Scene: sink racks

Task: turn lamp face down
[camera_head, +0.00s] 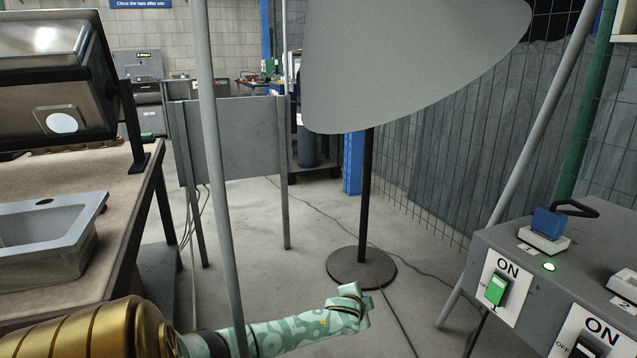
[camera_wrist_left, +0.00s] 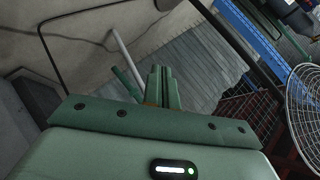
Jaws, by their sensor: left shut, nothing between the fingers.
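A large plain grey shade-like head (camera_head: 410,60) fills the upper middle of the head view. Below it a black pole (camera_head: 366,200) rises from a round dark base (camera_head: 361,268) on the floor. A boxy metal housing resembling a floodlight (camera_head: 55,80) stands on a bracket at upper left; I cannot tell which is the task's lamp. My left gripper (camera_head: 355,304), pale green on a gold arm, points right at the bottom centre, in front of the round base. Its fingers (camera_wrist_left: 157,86) are together and empty in the wrist view. My right gripper is out of view.
A grey pole (camera_head: 215,170) crosses in front of my left arm. A bench with a metal sink (camera_head: 55,245) is at left. A grey box with ON switches (camera_head: 500,285) is at right. Cables cross the floor. A wire cage (camera_wrist_left: 305,105) shows at the wrist view's right edge.

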